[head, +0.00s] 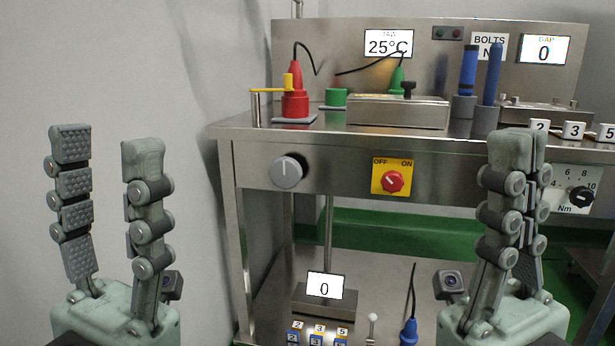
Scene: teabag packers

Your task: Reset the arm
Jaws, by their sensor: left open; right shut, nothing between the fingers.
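My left gripper (106,165) is upright at the left of the head view, in front of the grey wall. Its fingers are spread wide with nothing between them. My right gripper (521,160) is upright at the right, in front of the workbench (330,152). Its fingers are together, and nothing shows between them. It covers part of the bench front. Both grippers appear apart from the bench objects.
A lower shelf holds a display (324,287) and numbered blocks (317,333).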

